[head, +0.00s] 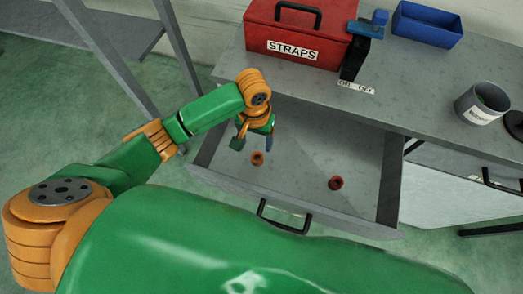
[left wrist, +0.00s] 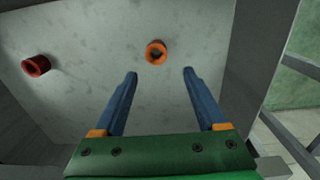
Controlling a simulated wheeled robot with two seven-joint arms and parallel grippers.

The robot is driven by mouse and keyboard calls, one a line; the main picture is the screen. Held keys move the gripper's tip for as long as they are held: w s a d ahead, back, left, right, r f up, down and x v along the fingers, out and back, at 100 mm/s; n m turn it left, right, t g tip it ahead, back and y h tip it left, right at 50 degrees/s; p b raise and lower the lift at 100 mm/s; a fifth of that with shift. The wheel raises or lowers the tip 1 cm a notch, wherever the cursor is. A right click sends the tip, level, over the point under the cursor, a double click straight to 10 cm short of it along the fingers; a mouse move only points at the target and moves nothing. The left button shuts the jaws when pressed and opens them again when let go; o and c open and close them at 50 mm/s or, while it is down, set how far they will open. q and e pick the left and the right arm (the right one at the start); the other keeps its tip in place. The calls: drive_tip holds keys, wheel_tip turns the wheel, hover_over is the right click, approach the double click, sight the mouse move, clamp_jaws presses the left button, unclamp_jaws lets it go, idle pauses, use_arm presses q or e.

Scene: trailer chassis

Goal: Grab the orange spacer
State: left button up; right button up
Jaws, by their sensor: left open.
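The orange spacer (head: 257,158) is a small ring lying in the open drawer (head: 300,190), left of its middle. It also shows in the left wrist view (left wrist: 156,52), ahead of the fingertips and between their lines. My left gripper (head: 256,143) hangs over the drawer, close to the orange spacer in the head view. In the left wrist view its two blue fingers (left wrist: 160,74) are apart with nothing between them. A red spacer (head: 335,183) lies to the right in the drawer and at the left in the left wrist view (left wrist: 36,66). My right gripper is not in view.
On the bench (head: 415,95) stand a red box marked STRAPS (head: 290,50), a blue bin (head: 426,24) and a grey pot (head: 481,103). A black and blue device (head: 360,50) is beside the red box. The drawer walls surround the spacers, and its floor is otherwise clear.

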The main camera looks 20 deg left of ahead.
sight(257, 156)
use_arm(q)
drive_tip(key=f, duration=0.5)
drive_tip(key=s+f, duration=0.1)
drive_tip(key=f, duration=0.1)
drive_tip(key=shift+d+f, duration=0.2)
drive_tip(key=shift+d, duration=0.05)
clamp_jaws()
